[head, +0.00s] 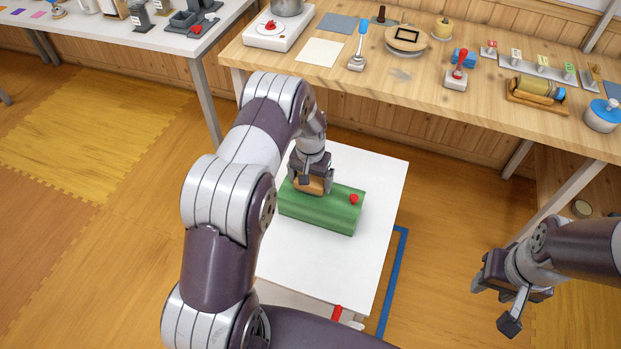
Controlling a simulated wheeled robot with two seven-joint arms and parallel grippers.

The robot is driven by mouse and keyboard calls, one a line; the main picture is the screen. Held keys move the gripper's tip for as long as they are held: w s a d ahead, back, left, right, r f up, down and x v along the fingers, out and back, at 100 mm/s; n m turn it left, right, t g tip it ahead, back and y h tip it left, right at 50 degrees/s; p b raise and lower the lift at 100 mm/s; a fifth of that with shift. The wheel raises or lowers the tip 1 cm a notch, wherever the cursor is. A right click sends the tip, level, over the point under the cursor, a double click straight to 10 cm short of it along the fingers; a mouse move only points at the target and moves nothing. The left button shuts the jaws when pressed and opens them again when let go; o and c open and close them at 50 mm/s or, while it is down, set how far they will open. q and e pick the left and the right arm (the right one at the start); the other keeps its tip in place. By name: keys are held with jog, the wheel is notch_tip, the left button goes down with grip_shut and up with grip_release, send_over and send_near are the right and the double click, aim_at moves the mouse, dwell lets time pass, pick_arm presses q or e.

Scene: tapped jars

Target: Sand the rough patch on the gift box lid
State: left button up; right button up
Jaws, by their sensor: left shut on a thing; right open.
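The green gift box (323,215) lies on a white-topped table in the middle of the head view. A small red piece (353,199) sits on its lid near the right end. My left gripper (314,184) is over the left part of the lid, shut on a tan-brown block (309,186). The block is at the lid's surface; whether it touches cannot be told. The rough patch cannot be made out, and the gripper and block hide part of the lid. My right gripper (497,304) is open and empty, off to the right of the white table.
The white table (338,265) has bare room around the box. Behind it, a wooden workbench (420,88) holds a hot plate (278,27), brushes, jars and a blue-lidded pot (602,115). Another table (150,35) with jars stands at the upper left. A blue strip (393,285) lies on the floor.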

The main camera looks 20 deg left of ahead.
aim_at(307, 198)
pick_arm(q)
jog(key=shift+s+r+p, duration=0.1)
jog(key=shift+s+p, duration=0.1)
jog(key=shift+p, duration=0.1)
jog(key=shift+s+p, duration=0.6)
jog(key=shift+s, duration=0.3)
jog(key=shift+s+d, duration=0.1)
jog(key=shift+s, duration=0.25)
jog(key=shift+w+f+b, duration=0.1)
jog(key=shift+f+b, duration=0.55)
jog(key=shift+f, duration=0.4)
dwell(0.4)
